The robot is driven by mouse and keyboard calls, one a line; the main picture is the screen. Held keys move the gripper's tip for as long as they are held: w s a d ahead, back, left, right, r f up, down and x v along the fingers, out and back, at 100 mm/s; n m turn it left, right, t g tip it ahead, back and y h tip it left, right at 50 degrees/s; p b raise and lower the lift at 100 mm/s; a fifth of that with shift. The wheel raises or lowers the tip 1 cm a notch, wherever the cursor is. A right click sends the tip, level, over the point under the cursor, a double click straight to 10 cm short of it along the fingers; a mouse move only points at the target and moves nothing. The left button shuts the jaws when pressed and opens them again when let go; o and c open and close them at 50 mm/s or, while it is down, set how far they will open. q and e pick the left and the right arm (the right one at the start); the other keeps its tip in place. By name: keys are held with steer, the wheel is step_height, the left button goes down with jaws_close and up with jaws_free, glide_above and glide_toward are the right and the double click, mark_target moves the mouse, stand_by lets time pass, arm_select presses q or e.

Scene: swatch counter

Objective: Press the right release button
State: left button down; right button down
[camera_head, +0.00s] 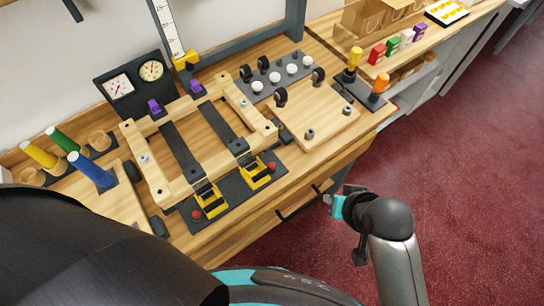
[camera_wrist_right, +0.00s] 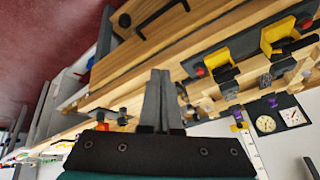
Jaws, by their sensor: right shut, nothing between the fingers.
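The right release button (camera_head: 272,165) is a small red knob on a dark plate, just right of the right yellow clamp (camera_head: 255,174). It also shows in the right wrist view (camera_wrist_right: 200,71), left of the nearer yellow clamp. A second red button (camera_head: 196,214) is beside the left yellow clamp (camera_head: 208,199). My right gripper (camera_head: 329,199) is off the counter's front edge, to the right of and apart from the right button. Its grey fingers (camera_wrist_right: 160,100) are together and empty in the wrist view. My left gripper is out of view.
A wooden frame (camera_head: 133,143) with dark straps lies behind the clamps. Gauges (camera_head: 118,87) stand at the back left, and colored cylinders (camera_head: 92,170) at the left. A wooden board (camera_head: 325,118) with black wheels is to the right. The counter has a drawer handle below its front edge.

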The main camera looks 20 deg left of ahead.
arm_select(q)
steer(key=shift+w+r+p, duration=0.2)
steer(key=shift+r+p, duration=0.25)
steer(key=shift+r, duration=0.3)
arm_select(e)
steer(key=w+a+r+y, duration=0.1)
steer(key=w+a, duration=0.3)
steer(key=a, duration=0.4)
steer(key=w+a+y, duration=0.3)
steer(key=w+a, duration=0.2)
steer(key=a, duration=0.2)
steer(key=shift+a+r, duration=0.4)
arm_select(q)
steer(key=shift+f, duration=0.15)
arm_select(e)
steer(key=shift+f, duration=0.15)
